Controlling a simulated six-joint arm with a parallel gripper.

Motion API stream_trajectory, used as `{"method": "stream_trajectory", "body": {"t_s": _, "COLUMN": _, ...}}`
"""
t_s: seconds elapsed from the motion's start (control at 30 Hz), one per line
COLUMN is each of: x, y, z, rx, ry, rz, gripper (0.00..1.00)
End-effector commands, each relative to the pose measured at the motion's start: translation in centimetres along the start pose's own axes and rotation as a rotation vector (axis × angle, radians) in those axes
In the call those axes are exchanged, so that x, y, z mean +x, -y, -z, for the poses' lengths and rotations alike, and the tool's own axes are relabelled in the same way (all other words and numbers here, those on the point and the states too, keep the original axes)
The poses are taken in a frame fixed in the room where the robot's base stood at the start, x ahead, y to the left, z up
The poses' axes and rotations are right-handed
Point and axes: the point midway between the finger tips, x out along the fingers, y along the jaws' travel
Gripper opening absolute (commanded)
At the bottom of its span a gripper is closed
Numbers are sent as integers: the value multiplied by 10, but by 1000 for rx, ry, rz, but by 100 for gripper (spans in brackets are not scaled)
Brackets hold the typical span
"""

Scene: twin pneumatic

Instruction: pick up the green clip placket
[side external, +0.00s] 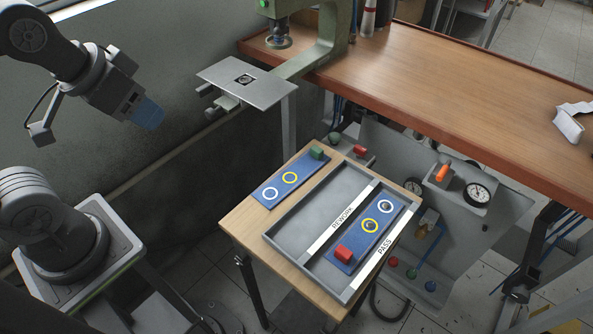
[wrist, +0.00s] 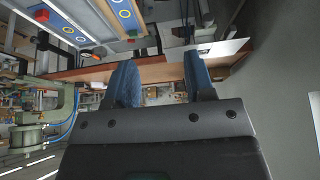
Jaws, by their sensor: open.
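The green clip placket (side external: 280,186) is a blue strip with a white ring, a yellow ring and a green clip (side external: 316,153) at its far end. It lies flat on the small wooden table, left of the grey tray and outside it. It also shows at the top of the wrist view (wrist: 124,12). My gripper (side external: 149,115) has blue fingers and hangs in the air, well left of the placket and above it. In the wrist view my gripper (wrist: 161,82) is open, with nothing between its fingers.
The grey tray (side external: 277,238) has REWORK and PASS compartments. REWORK is empty; a blue placket with a red clip (side external: 343,254) lies in PASS. A green press with a metal plate (side external: 246,82) overhangs behind the table. A wooden bench (side external: 440,90) stands at the back right.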

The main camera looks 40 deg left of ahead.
Motion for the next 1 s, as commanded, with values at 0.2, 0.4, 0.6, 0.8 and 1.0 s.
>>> {"method": "stream_trajectory", "body": {"t_s": 0.2, "x": 0, "y": 0, "z": 0, "rx": -2, "ry": 1, "rz": 0, "gripper": 49}}
{"method": "stream_trajectory", "body": {"t_s": 0.4, "x": 0, "y": -5, "z": 27, "rx": -119, "ry": 45, "rz": -7, "gripper": 49}}
{"method": "stream_trajectory", "body": {"t_s": 0.6, "x": 17, "y": -22, "z": 90, "rx": -416, "ry": 149, "rz": 6, "gripper": 49}}
{"method": "stream_trajectory", "body": {"t_s": 0.8, "x": 57, "y": -46, "z": 148, "rx": -730, "ry": 251, "rz": 63, "gripper": 49}}
{"method": "stream_trajectory", "body": {"t_s": 1.0, "x": 117, "y": -78, "z": 190, "rx": -1036, "ry": 334, "rz": 162, "gripper": 49}}
